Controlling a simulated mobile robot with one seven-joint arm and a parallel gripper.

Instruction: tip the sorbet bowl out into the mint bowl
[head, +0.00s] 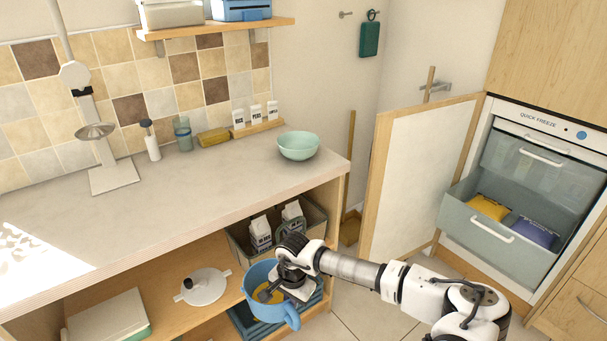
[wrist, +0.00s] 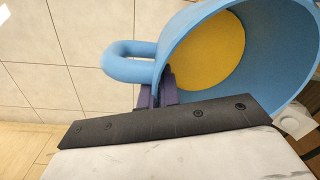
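The blue bowl (head: 258,277) with a loop handle (head: 292,317) is at the lower shelf's right end and holds a flat yellow mass, which I take as the sorbet bowl. In the wrist view the bowl (wrist: 185,48) fills the upper right, its yellow contents (wrist: 208,50) inside. My gripper (head: 283,284) is at its rim; the purple fingers (wrist: 157,93) sit on either side of the wall beside the handle. Whether the bowl touches anything below is hidden. The mint bowl (head: 298,148) stands upright on the counter's right end, apart from my gripper; its visible inside looks empty.
The counter (head: 190,195) overhangs the shelf. A blue slatted tray (head: 246,322) lies under the bowl, a bin of cartons (head: 238,232) behind it. A white lid (head: 205,288) lies left. An open cabinet door (head: 412,180) and pulled-out freezer drawer (head: 480,240) stand right. The counter's middle is clear.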

